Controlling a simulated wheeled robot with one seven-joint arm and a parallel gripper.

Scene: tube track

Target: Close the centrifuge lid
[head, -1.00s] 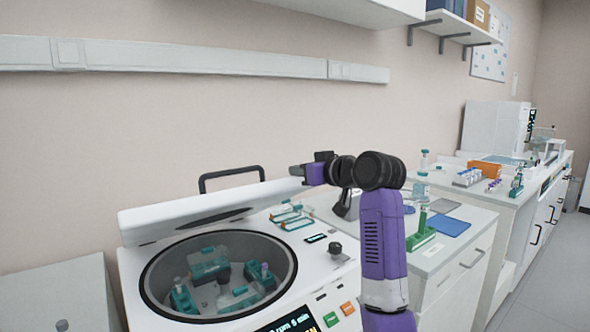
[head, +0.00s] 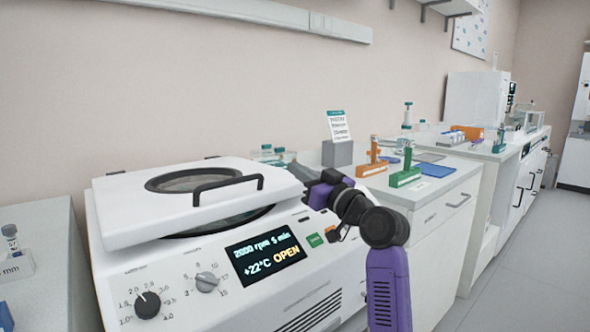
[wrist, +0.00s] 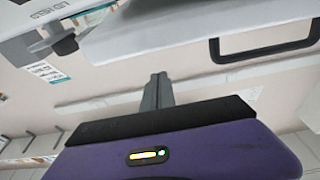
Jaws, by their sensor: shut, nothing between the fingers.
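The white centrifuge (head: 190,265) stands at the front left in the head view, and its display reads "OPEN". Its lid (head: 120,205), with a round window and a black handle (head: 228,187), is lowered close over the bowl. A gap with the dark bowl rim shows under its front right edge. My gripper (head: 304,176) is at the lid's right side; its fingertips are hard to make out there. In the wrist view my gripper (wrist: 158,90) is shut and empty, below the lid (wrist: 170,35) in the picture. I cannot tell whether it touches the lid.
A grey block with a sign (head: 338,138), an orange rack (head: 371,165) and a green rack (head: 404,178) stand on the bench to the right. A blue mat (head: 429,169) lies beside them. A grey cabinet top (head: 40,240) is at the left. The floor at the right is clear.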

